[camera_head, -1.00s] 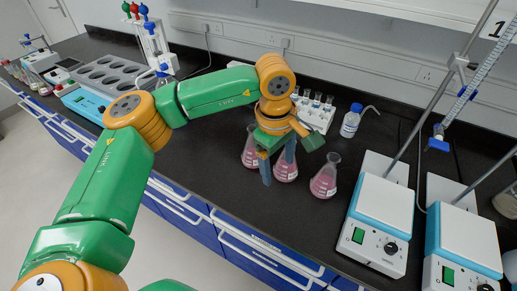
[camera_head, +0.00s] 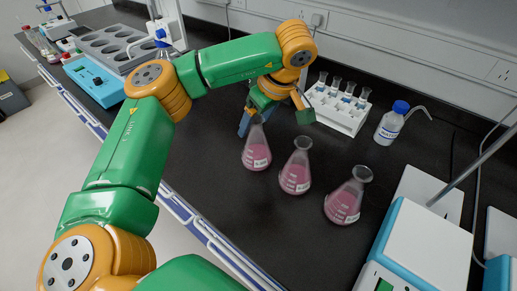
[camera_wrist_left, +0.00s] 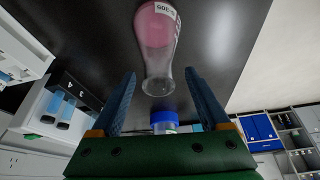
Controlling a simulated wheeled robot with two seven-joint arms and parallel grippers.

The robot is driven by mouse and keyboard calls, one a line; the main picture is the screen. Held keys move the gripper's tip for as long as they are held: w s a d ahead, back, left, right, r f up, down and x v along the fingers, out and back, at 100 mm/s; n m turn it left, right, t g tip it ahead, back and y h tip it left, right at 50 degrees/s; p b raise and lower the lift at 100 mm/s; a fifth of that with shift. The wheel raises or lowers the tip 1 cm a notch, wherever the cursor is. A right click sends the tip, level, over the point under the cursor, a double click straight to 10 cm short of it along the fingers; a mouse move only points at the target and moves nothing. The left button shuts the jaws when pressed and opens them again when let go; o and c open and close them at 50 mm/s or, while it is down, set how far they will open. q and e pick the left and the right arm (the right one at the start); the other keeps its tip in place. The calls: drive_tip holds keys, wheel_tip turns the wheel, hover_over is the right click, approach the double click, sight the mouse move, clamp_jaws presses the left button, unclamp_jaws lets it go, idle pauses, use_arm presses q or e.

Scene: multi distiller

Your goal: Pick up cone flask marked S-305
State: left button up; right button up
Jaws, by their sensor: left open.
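Three cone flasks with pink liquid stand upright on the black bench: a left one (camera_head: 256,151), a middle one (camera_head: 296,170) and a right one (camera_head: 345,200). Their labels are too small to read in the head view. My left gripper (camera_head: 272,122) is open, just behind and above the left flask, and its fingers are partly hidden. In the left wrist view one flask (camera_wrist_left: 157,50) shows with its neck towards the gap between my open fingers (camera_wrist_left: 164,85); its inverted label appears to read S-305. I see no contact. My right gripper is not in view.
A white test tube rack (camera_head: 339,110) stands behind the flasks, with a blue-capped wash bottle (camera_head: 391,125) to its right. A white hotplate stirrer (camera_head: 425,245) is at the front right. The bench in front of the flasks is clear.

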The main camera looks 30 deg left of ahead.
use_arm(q)
drive_tip(key=x, duration=0.3)
drive_tip(key=shift+w+a+f+p, duration=0.1)
drive_tip(key=shift+a+f+p, duration=0.05)
drive_tip(key=shift+f+p, duration=0.2)
clamp_jaws()
idle(1.0)
